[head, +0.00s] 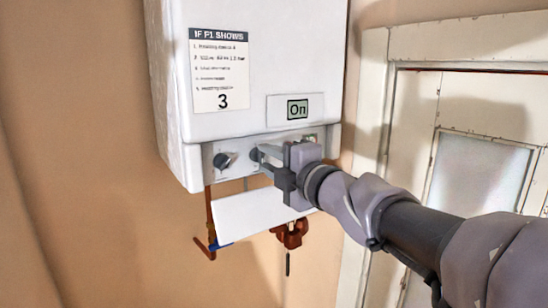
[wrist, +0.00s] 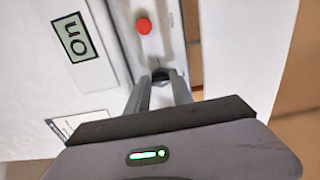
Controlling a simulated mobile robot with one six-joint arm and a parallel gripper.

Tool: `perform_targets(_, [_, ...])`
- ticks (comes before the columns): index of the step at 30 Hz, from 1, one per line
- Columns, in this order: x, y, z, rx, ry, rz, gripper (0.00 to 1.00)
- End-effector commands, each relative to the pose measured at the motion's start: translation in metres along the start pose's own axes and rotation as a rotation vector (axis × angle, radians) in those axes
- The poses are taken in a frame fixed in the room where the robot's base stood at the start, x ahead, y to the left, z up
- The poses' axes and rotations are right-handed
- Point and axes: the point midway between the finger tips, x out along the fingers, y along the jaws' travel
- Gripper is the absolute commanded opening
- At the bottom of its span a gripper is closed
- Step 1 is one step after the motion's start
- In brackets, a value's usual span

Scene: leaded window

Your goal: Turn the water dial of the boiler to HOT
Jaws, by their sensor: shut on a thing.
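The white boiler (head: 260,70) hangs on the wall, with a control strip along its lower front. A dark dial with a pale pointer (head: 222,160) sits at the left of the strip, clear of my gripper. My gripper (head: 259,157) reaches in from the right and is shut on a second dial to the right of that one. In the wrist view its fingertips (wrist: 160,82) close around this dark dial (wrist: 160,73). The fingers cover most of it, so its pointer and markings cannot be read. I cannot read which dial is labelled water.
A display (head: 297,109) on the boiler reads "On". A red button (wrist: 144,26) is on the strip beside the held dial. A white flap (head: 245,214) hangs open below, near copper pipework and a brown valve (head: 291,234). A door (head: 470,160) stands at the right.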

Motion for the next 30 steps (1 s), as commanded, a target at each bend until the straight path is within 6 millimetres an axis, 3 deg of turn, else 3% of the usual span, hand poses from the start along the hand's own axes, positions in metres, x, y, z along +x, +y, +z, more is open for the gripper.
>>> perform_targets(17, [0.0, 0.0006, -0.0001, 0.03, 0.0, 0.001, 0.0])
perform_targets(18, [0.0, 0.0006, -0.0001, 0.03, 0.0, 0.001, 0.32])
perform_targets(21, [0.0, 0.0005, -0.0001, 0.029, 0.0, 0.001, 0.49])
perform_targets(30, [-0.0009, 0.0001, 0.0, 0.028, 0.0, 0.001, 0.49])
